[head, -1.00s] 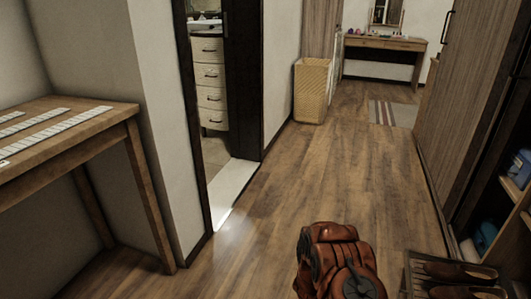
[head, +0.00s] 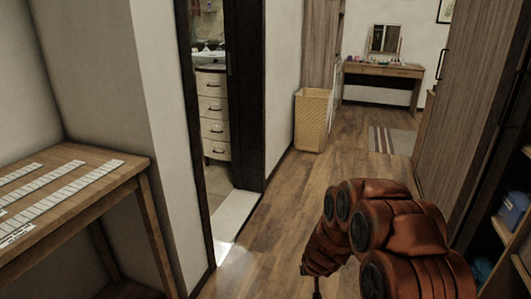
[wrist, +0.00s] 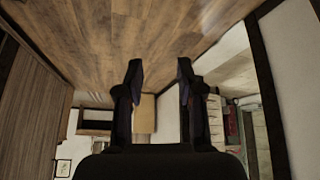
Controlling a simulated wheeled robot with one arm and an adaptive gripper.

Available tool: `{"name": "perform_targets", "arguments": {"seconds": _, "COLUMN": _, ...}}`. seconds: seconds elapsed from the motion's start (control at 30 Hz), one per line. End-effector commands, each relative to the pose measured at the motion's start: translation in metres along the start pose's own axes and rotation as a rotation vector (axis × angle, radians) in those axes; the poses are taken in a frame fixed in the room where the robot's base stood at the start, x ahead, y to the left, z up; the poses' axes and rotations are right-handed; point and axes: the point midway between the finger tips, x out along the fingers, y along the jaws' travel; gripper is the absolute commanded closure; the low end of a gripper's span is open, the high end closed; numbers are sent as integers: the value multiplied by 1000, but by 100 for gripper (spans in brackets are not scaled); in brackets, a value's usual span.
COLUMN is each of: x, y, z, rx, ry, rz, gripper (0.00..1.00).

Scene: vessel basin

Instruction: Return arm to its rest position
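My reddish-brown arm (head: 385,235) is raised and bent in the lower right of the head view. Its forward part slopes down toward the bottom edge. In the wrist view my gripper (wrist: 160,68) shows two dark fingers with a clear gap between them, so it is open. Nothing is between the fingers. The wrist view is upside down, with the wooden floor (wrist: 140,30) at the top.
A wooden table (head: 100,210) with rows of white pieces stands at left. A doorway shows a drawer cabinet (head: 213,120). A wicker basket (head: 312,120), a striped rug (head: 392,140) and a vanity table (head: 383,69) lie ahead. A wardrobe (head: 465,110) and shelf flank the right. The middle floor is clear.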

Motion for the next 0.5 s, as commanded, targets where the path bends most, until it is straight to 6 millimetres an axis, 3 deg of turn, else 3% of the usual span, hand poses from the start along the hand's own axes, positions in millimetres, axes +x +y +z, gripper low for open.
{"name": "perform_targets", "arguments": {"seconds": 0.03, "x": -27, "y": -5, "z": -11, "rx": 2, "ry": -4, "rz": -26, "gripper": 63}}
{"name": "perform_targets", "arguments": {"seconds": 0.23, "x": -106, "y": -24, "z": -21, "rx": 2, "ry": -60, "rz": -127, "gripper": 63}}
{"name": "perform_targets", "arguments": {"seconds": 0.5, "x": -214, "y": -38, "z": -14, "rx": -14, "ry": -164, "rz": -220, "gripper": 63}}
